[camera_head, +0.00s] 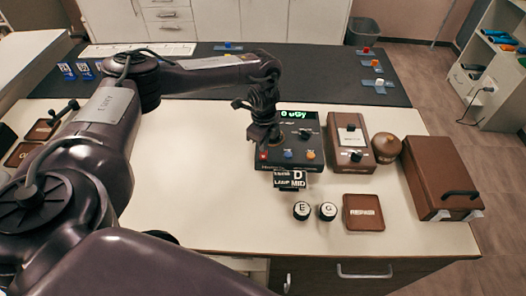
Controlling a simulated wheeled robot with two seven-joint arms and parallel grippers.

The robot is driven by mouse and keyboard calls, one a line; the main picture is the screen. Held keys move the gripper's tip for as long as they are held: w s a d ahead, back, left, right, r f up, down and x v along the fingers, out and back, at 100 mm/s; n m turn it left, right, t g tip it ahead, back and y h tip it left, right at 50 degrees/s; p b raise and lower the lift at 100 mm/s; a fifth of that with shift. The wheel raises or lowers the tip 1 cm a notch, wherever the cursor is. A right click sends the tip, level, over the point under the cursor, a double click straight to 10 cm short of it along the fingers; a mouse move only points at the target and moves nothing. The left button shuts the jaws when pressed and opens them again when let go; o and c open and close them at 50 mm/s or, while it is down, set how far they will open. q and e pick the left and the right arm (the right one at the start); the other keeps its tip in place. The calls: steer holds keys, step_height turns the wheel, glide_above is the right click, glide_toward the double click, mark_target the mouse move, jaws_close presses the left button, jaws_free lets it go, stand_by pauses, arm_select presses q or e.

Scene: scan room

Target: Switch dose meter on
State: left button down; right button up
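The dose meter (298,164) is a dark box on the white table, right of centre. Its display (299,115) is lit green and appears to read 0 uGy. My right gripper is out of view.
A brown box with a dial (350,157), a brown round object (387,147) and a brown case (440,175) stand to the right. Black-and-white label blocks (290,180), two round knobs marked E (302,210) and G (327,210) and a brown tile (363,213) lie in front.

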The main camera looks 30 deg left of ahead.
arm_select(q)
steer(key=shift+s, duration=0.1)
steer(key=shift+r+p, duration=0.8)
steer(key=shift+p, duration=0.15)
step_height(320, 180, up, 5)
steer(key=p, duration=0.4)
steer(key=shift+r+p, duration=0.1)
steer(key=shift+p, duration=0.3)
